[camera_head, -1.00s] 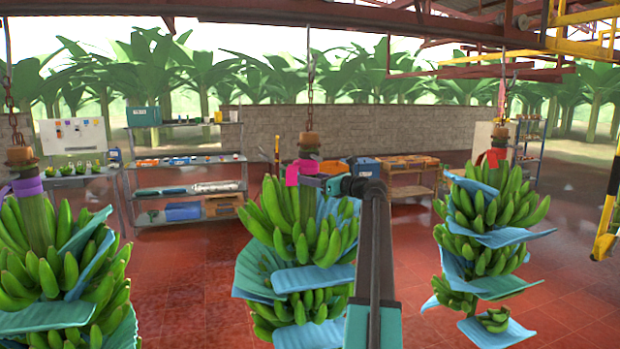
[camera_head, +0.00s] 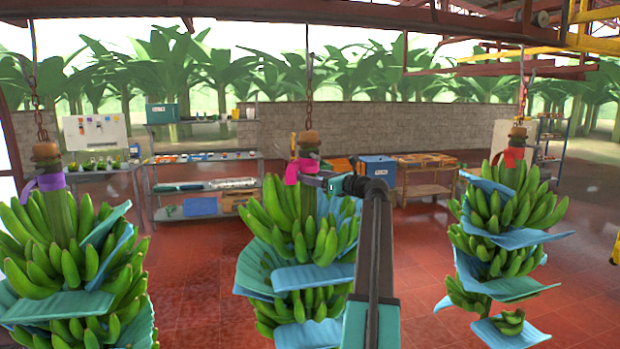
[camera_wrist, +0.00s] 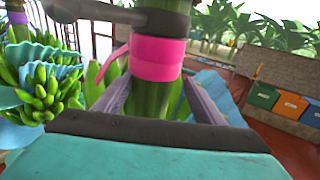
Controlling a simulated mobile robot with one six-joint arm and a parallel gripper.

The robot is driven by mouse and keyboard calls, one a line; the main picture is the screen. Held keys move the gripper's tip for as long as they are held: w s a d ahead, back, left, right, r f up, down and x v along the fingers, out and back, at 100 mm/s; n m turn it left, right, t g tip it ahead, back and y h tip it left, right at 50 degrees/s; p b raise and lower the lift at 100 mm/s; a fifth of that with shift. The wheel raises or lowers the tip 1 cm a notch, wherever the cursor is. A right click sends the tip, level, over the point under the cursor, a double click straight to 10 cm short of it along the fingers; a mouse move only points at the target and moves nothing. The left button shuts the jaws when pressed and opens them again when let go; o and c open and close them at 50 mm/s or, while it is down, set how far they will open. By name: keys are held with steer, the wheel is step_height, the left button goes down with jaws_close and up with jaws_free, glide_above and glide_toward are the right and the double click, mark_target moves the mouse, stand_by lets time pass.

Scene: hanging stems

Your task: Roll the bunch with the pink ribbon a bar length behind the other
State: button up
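The bunch with the pink ribbon (camera_head: 302,236) hangs upright in the middle of the head view, its green hands parted by blue sheets. Its pink ribbon (camera_head: 299,170) is tied round the stem top and also fills the top of the wrist view (camera_wrist: 157,60). My gripper (camera_head: 322,181) is at this stem just under the ribbon. In the wrist view its two fingers (camera_wrist: 158,100) flank the stem closely and appear shut on it. The purple-ribbon bunch (camera_head: 72,250) hangs at left, the red-ribbon bunch (camera_head: 500,225) at right, both apart from the pink one.
Shelves (camera_head: 205,185) and a worktable (camera_head: 425,175) stand behind, before a block wall (camera_head: 400,125). A blue bin (camera_head: 377,170) stands by the worktable. Red tiled floor (camera_head: 420,310) shows between the bunches. Chains lead up toward overhead beams.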

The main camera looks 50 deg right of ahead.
steer(key=shift+w+a, duration=0.15)
steer(key=shift+a, duration=0.05)
steer(key=s+b, duration=0.2)
steer(key=s, duration=0.5)
steer(key=s+b, duration=0.2)
steer(key=s, duration=0.5)
steer(key=shift+a+b, duration=0.2)
steer(key=shift+b, duration=0.2)
